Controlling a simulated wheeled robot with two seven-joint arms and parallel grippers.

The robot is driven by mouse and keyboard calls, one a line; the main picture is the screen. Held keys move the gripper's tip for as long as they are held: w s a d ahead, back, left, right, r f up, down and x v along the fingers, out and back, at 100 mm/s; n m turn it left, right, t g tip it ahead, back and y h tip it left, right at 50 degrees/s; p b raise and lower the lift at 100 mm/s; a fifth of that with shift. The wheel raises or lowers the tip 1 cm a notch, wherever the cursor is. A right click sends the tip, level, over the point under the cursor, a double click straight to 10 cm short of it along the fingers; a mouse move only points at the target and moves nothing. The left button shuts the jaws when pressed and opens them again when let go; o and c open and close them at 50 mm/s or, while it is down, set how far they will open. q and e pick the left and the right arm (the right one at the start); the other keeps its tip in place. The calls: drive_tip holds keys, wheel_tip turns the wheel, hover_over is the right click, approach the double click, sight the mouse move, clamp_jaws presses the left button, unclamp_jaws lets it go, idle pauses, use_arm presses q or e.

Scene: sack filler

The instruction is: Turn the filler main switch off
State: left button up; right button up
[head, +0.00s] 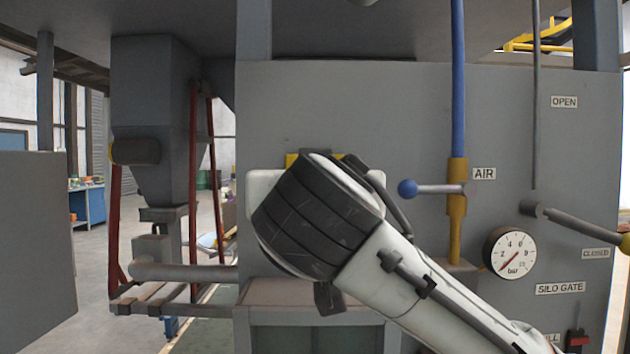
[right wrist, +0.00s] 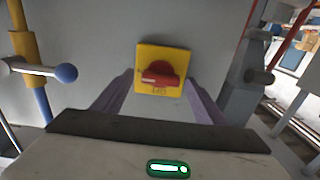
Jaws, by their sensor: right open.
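The main switch is a red rotary knob (right wrist: 160,76) on a square yellow plate (right wrist: 180,56), fixed to the grey panel. In the right wrist view its grip bar lies roughly crosswise in the picture; small lettering on the plate is too blurred to read. My right gripper (right wrist: 159,84) is open, its two fingers on either side of the switch and apart from the knob. The distance to the knob is hard to tell. In the head view my right wrist hides the knob, and only the top edge of the yellow plate (head: 292,158) shows. My left gripper is out of view.
Right of my wrist are the blue AIR pipe (head: 458,80), its lever with a blue ball (head: 408,188) and a pressure gauge (head: 510,252). The silo gate lever (head: 575,224) is farther right. A hopper (head: 153,100) with red struts stands left.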

drive_tip(key=shift+c, duration=1.2)
drive_tip(key=c, duration=0.8)
drive_tip(key=shift+a+f+n+p, duration=0.15)
drive_tip(key=shift+n+p, duration=0.45)
drive_tip(key=shift+n, duration=3.9)
drive_tip(key=shift+a+f+n+p, duration=0.1)
drive_tip(key=shift+n+p, duration=0.5)
drive_tip(key=shift+n, duration=3.9)
